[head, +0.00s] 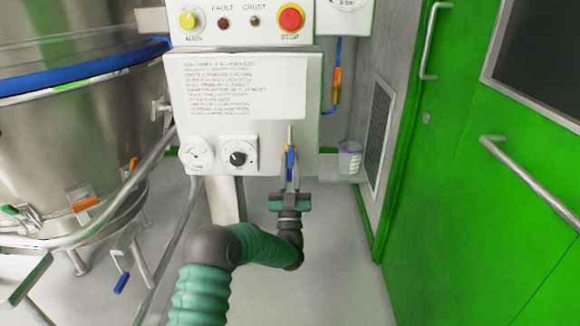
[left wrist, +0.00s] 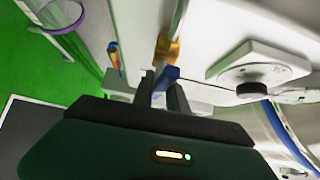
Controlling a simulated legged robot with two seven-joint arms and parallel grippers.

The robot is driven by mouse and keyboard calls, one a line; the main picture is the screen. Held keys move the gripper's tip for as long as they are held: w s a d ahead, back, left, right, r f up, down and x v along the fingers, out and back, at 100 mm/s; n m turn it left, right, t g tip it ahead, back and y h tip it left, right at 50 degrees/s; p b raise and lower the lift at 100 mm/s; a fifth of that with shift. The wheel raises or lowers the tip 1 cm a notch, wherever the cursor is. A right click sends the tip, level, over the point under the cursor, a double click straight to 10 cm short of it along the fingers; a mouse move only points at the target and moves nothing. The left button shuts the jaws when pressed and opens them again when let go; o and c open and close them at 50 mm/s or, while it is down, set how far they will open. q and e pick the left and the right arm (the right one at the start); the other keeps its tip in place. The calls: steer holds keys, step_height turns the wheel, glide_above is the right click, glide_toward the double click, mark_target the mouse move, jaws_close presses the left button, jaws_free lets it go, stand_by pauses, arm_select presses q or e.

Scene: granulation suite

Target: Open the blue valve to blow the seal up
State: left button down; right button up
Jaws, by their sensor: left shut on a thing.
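The blue valve (head: 290,157) is a small blue lever on a brass body under the lower right of the white control panel (head: 240,130). My left gripper (head: 289,182) reaches up to it from below, its fingers closed on the blue lever. In the left wrist view the blue lever (left wrist: 167,74) sits between the fingertips (left wrist: 160,84), with the brass body (left wrist: 167,50) just beyond. The fingers hide part of the lever. My right gripper is not in view.
A gauge (head: 196,153) and a black knob (head: 238,154) are left of the valve. A clear cup (head: 349,158) is to its right. A steel vessel (head: 75,130) with a blue seal band (head: 80,72) stands left, and a green door (head: 480,170) stands right.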

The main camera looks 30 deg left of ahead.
mark_target(290, 169)
arm_select(q)
steer(key=c, duration=1.4)
jaws_free()
steer(key=shift+w, duration=0.1)
steer(key=shift+d+f, duration=0.1)
steer(key=p+v, duration=0.2)
steer(key=v, duration=0.2)
steer(key=shift+s+d+f, duration=0.1)
steer(key=shift+s+f, duration=0.05)
steer(key=shift+s, duration=0.1)
steer(key=shift+s+d+f+b, duration=0.1)
steer(key=shift+s+f+b, duration=0.15)
steer(key=shift+f+b, duration=0.3)
steer(key=shift+s+d+f+b, duration=0.15)
steer(key=shift+s+f+b, duration=0.15)
steer(key=shift+f, duration=0.35)
steer(key=b+v, duration=0.9)
steer(key=b, duration=0.2)
steer(key=shift+s+d+b, duration=0.3)
steer(key=shift+s+b, duration=0.05)
